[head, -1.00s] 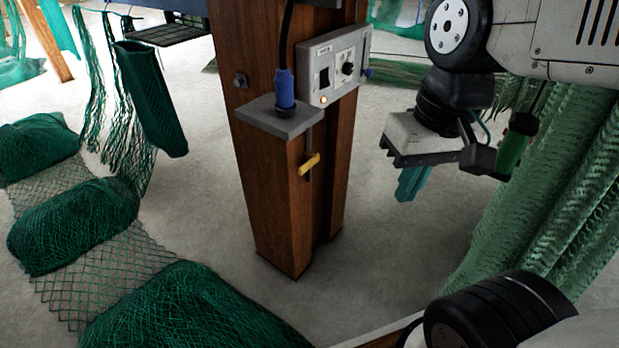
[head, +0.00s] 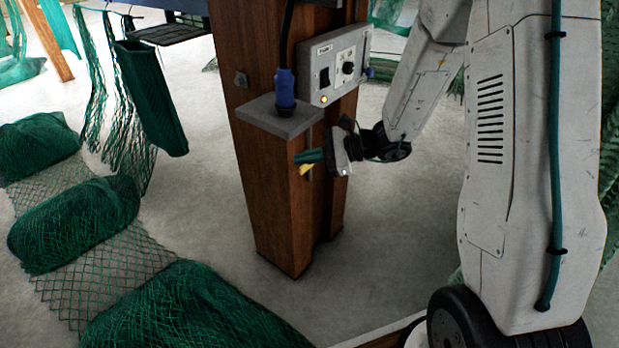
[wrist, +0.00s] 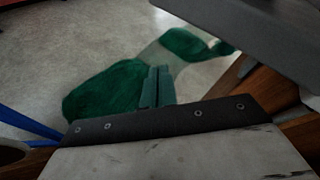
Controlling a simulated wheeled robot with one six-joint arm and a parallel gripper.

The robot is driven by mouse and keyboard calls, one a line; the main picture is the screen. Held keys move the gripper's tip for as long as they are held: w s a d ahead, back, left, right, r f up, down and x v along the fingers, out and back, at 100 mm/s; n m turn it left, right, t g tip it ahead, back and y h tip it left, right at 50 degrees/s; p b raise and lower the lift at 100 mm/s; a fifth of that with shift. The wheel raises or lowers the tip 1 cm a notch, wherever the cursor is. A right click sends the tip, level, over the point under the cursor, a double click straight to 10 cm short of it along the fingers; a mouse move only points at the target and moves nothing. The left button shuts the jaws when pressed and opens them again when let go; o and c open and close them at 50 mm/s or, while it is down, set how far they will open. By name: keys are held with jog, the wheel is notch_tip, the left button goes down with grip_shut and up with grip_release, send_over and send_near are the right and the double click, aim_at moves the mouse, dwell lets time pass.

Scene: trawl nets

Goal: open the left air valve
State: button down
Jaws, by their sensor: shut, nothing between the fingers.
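The air valve has a yellow handle (head: 305,170) on the front of the wooden post, below a grey shelf (head: 281,117). Only a small part of the handle shows, as my gripper covers the rest. My gripper (head: 300,157) is in front of the post, its teal fingers pointing left just above the visible yellow part. I cannot tell whether they touch it. In the wrist view, the fingers of my gripper (wrist: 158,75) are together and empty, and the handle does not show.
The wooden post (head: 270,205) carries a grey control box (head: 333,66) and a blue plug (head: 285,88) on the shelf. The shelf (wrist: 255,25) hangs close by in the wrist view. Green net heaps (head: 75,220) lie on the floor at left.

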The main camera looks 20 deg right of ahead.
jog(key=w+d+f+m+t+h, duration=0.2)
jog(key=d+f+m, duration=0.3)
jog(key=f, duration=0.5)
jog(key=w+d+f+m+t+h, duration=0.3)
jog(key=d+f+m, duration=0.3)
jog(key=f, duration=0.4)
jog(key=shift+w+f+t, duration=0.2)
jog(key=shift+w+t, duration=0.3)
jog(key=shift+t, duration=0.2)
jog(key=shift+a, duration=0.1)
jog(key=x, duration=1)
jog(key=shift+r, duration=1.9)
jog(key=shift+d+r+m, duration=0.1)
jog(key=shift+d+m, duration=0.15)
jog(key=shift+m, duration=0.15)
